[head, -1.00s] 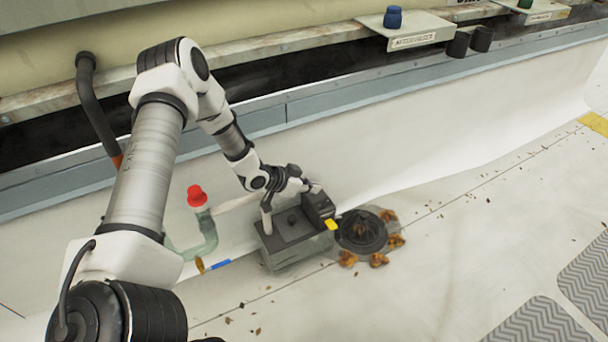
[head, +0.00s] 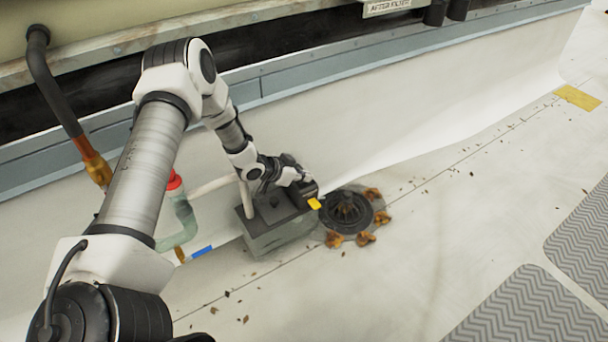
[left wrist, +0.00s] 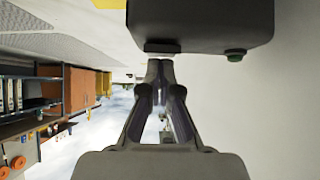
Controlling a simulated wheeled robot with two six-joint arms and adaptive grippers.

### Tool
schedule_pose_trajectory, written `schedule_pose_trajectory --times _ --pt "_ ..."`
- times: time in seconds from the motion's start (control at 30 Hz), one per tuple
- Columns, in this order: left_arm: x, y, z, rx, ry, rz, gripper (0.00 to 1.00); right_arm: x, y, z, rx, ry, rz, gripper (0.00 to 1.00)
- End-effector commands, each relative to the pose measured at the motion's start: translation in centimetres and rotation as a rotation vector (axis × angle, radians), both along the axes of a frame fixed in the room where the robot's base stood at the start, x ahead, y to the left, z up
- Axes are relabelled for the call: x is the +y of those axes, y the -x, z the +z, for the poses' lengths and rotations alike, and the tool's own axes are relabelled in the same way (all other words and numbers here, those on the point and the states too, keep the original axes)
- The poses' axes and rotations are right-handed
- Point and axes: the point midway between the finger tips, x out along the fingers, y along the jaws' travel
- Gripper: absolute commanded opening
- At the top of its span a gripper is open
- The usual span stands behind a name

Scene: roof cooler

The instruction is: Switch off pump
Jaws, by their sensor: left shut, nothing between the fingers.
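The pump (head: 272,238) is a grey box with a dark lid, standing on the roof floor beside a round black drain. A small black box with a yellow tab (head: 315,203) sits at its right end. My left gripper (head: 304,178) is at this black box, partly hiding it. In the left wrist view, the shut, empty fingers (left wrist: 159,64) point at the dark box (left wrist: 200,20). Their tips are at or just short of a small grey piece (left wrist: 162,46) on its edge; I cannot tell if they touch. A small green button or lamp (left wrist: 235,56) is beside that piece.
A pipe with a red cap (head: 174,181) and a dark hose (head: 50,85) are left of the pump, near my arm. A white upstand wall runs behind. The floor with grey tread mats (head: 530,310) is open at right.

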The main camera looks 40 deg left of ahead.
Motion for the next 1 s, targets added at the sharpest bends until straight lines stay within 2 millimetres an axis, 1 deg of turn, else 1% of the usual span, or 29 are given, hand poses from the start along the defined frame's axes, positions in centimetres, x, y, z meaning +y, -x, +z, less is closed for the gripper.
schedule_pose_trajectory --times 0.17,0.5,0.8,0.87,0.97,1.0 --pt "0.0 -0.1 -0.1 0.0 -0.001 -0.001 0.0 0.0 0.0 -0.1 0.001 0.0 0.0 0.4" --pt "-0.6 -1.4 0.2 0.001 -0.001 -0.001 0.0 0.0 0.0 -0.3 0.001 0.0 0.0 0.4" --pt "-0.6 -1.5 0.3 0.0 0.0 0.0 0.0 0.0 0.0 -0.2 0.001 0.0 0.0 0.4" --pt "-0.7 -1.5 0.6 0.0 -0.001 -0.001 0.0 0.0 0.0 0.1 0.001 0.0 0.0 0.4" --pt "-1.1 -1.6 2.0 0.0 -0.001 -0.002 0.0 0.0 0.1 1.4 0.002 0.0 0.002 0.4" --pt "-1.4 -1.8 2.8 -0.001 -0.002 -0.003 0.0 0.0 0.1 2.1 0.003 0.0 0.003 0.4"
